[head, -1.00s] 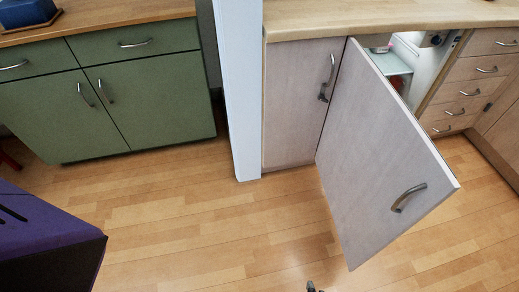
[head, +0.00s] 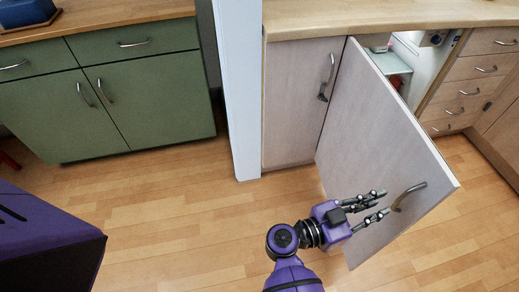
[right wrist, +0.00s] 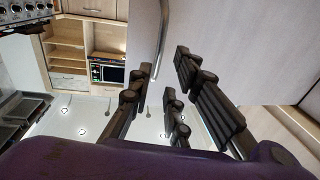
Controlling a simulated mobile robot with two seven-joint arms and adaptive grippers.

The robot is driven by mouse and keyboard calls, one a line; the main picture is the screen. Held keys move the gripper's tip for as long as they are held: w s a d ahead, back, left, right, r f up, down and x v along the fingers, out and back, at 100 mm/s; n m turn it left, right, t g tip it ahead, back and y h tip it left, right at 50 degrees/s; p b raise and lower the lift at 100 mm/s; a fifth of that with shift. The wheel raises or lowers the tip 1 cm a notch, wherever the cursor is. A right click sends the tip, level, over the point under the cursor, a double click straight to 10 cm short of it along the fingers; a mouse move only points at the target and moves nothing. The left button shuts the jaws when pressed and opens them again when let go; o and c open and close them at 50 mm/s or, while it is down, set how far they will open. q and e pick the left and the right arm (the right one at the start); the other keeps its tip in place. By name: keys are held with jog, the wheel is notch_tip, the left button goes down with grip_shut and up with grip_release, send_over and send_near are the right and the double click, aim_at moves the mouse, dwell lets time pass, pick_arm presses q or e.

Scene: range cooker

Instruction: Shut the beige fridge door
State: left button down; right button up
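The beige fridge door (head: 375,140) stands wide open, swung out toward me from the counter front. Its curved metal handle (head: 408,194) is near the free edge. My right gripper (head: 386,202) is in front of the door's outer face, its fingers pointing at the handle from the left. In the right wrist view the fingers (right wrist: 164,72) are spread, with the handle (right wrist: 162,40) showing beyond and between their tips. The gripper looks empty; contact with the handle cannot be told. My left gripper is not in view.
The fridge interior (head: 393,62) shows behind the door, with a glass shelf. A closed beige cupboard (head: 295,105) stands left of it, drawers (head: 473,88) to the right. A white post (head: 240,90) and green cabinet (head: 145,100) are further left. The wooden floor is clear.

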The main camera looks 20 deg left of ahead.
aim_at(399, 200)
jog(key=x, duration=0.8)
jog(key=shift+s+d+f, duration=0.1)
jog(key=shift+s, duration=0.1)
grip_shut()
